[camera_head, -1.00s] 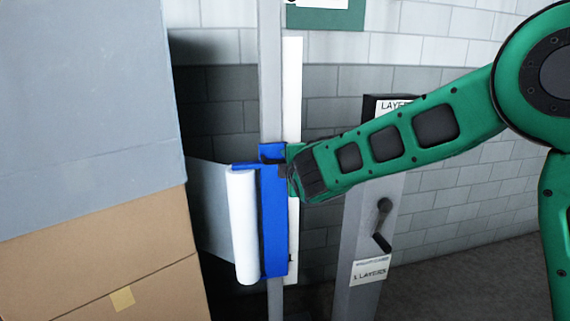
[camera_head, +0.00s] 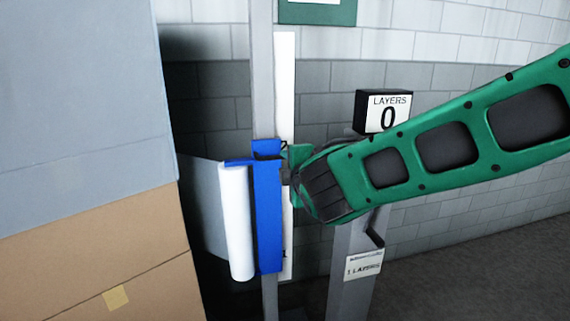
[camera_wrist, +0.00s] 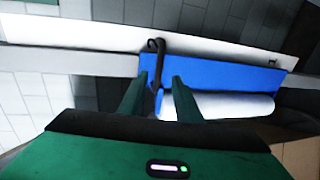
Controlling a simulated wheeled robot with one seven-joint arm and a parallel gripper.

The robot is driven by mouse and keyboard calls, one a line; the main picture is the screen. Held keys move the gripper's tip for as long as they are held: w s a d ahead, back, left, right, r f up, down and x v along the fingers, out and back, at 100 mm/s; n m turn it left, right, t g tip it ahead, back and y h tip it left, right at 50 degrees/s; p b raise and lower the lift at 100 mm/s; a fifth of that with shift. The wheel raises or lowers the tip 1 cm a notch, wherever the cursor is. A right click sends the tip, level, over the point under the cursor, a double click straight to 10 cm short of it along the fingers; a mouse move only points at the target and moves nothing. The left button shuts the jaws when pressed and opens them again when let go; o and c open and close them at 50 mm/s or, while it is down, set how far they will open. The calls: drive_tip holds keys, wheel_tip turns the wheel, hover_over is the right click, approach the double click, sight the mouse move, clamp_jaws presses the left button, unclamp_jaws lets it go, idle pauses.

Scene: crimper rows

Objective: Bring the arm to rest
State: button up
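My gripper (camera_head: 290,172) is at the right side of a blue carriage (camera_head: 267,215) on a grey upright post. In the wrist view, its two green fingers (camera_wrist: 159,76) stand apart, with a thin dark hooked handle (camera_wrist: 156,47) between them. Gaps show on both sides of the handle, so the gripper looks open. The blue carriage (camera_wrist: 215,77) is just beyond the fingertips. A white film roll (camera_head: 236,222) hangs at the carriage's left. My wrist hides part of the post behind it in the head view.
A sheet of film (camera_head: 203,205) runs from the roll towards stacked boxes (camera_head: 85,260) at left. A black counter reading "LAYERS 0" (camera_head: 387,112) tops a grey stand (camera_head: 350,285) with a "1 LAYERS" label (camera_head: 363,266). A brick wall (camera_head: 440,75) stands behind. Floor shows at lower right.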

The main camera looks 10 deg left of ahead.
drive_tip(key=shift+s+d, duration=0.15)
drive_tip(key=shift+s, duration=0.15)
drive_tip(key=d+f+m+g+h, duration=0.35)
drive_tip(key=d+m+h, duration=0.35)
drive_tip(key=d, duration=1.5)
drive_tip(key=s+d+f+m+g+h, duration=0.1)
drive_tip(key=s+d+f+m, duration=0.2)
drive_tip(key=d, duration=0.4)
drive_tip(key=s+d+f+m+g, duration=0.2)
drive_tip(key=s+d+m, duration=0.2)
drive_tip(key=d, duration=0.3)
drive_tip(key=s+d+f+m+g, duration=0.35)
drive_tip(key=s+d+m, duration=0.25)
drive_tip(key=s+d, duration=0.5)
drive_tip(key=s+f+m+g+y, duration=0.1)
drive_tip(key=s+m, duration=0.3)
drive_tip(key=s, duration=0.6)
drive_tip(key=s+d+f+m+g+y, duration=0.1)
drive_tip(key=s+m+g, duration=0.2)
drive_tip(key=s, duration=0.7)
drive_tip(key=shift+s+f+m+g+y, duration=0.2)
drive_tip(key=shift+f+m+g+y, duration=0.1)
drive_tip(key=shift+m, duration=0.5)
